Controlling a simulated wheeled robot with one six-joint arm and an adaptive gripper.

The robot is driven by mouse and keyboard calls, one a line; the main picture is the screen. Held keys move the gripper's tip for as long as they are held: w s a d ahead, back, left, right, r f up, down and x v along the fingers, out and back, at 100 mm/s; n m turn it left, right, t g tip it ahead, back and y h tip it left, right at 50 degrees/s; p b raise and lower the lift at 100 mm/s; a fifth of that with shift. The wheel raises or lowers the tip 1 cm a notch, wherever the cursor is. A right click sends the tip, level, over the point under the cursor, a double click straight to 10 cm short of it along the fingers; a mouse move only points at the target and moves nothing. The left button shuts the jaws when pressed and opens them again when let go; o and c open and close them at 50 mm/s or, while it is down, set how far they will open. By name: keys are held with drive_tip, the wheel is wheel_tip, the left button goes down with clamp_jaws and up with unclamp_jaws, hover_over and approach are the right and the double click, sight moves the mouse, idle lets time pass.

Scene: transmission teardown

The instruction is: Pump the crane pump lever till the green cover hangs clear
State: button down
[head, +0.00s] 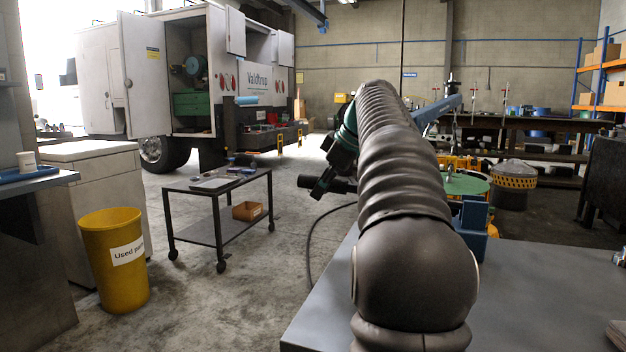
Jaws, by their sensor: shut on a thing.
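My gripper (324,184), dark with a green wrist part, is beyond the left side of my grey sleeved arm. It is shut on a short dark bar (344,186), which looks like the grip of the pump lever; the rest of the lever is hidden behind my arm. The crane's blue boom (438,111) slopes up to the right from behind my arm. A round green plate (468,185), likely the green cover, shows right of my arm, partly hidden. I cannot tell whether it hangs free or rests on what is below.
A grey bench top (540,290) fills the lower right. A dark wheeled cart (217,184) stands left of my gripper, with a yellow bin (113,260) nearer. Concrete floor between cart and gripper is clear.

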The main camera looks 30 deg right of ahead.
drive_tip(key=shift+f, duration=0.25)
drive_tip(key=c, duration=0.8)
unclamp_jaws()
drive_tip(key=shift+w, duration=0.1)
drive_tip(key=shift+r, duration=0.1)
drive_tip(key=v, duration=1)
drive_tip(key=shift+d, duration=0.1)
drive_tip(key=shift+v, duration=0.95)
drive_tip(key=shift+r, duration=0.15)
drive_tip(key=shift+a, duration=0.2)
drive_tip(key=shift+c, duration=0.2)
